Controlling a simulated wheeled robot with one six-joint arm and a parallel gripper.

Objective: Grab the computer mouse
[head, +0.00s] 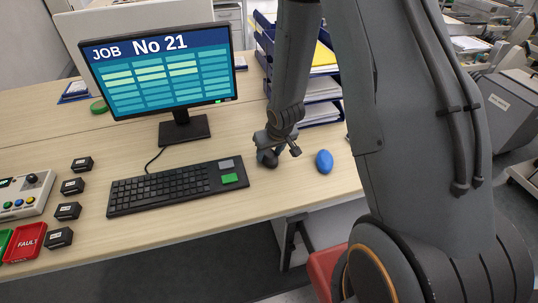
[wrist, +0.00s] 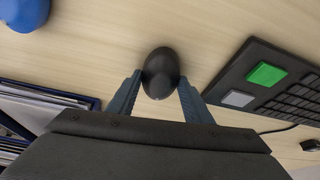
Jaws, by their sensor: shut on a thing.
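The computer mouse is a small, dark, rounded body (wrist: 161,72) between my fingers in the wrist view. In the head view the mouse (head: 268,160) shows only partly below my gripper, right of the keyboard. My gripper (head: 277,147) is low over the desk, and in the wrist view its two blue-grey fingers (wrist: 160,88) touch the mouse on both sides. My gripper is shut on the mouse. I cannot tell whether the mouse still rests on the desk.
A blue egg-shaped object (head: 324,162) lies just right of my gripper. The black keyboard (head: 178,186) is to the left, the monitor (head: 160,72) behind it. Stacked blue trays with papers (head: 318,88) stand behind my arm. The desk's front edge is close.

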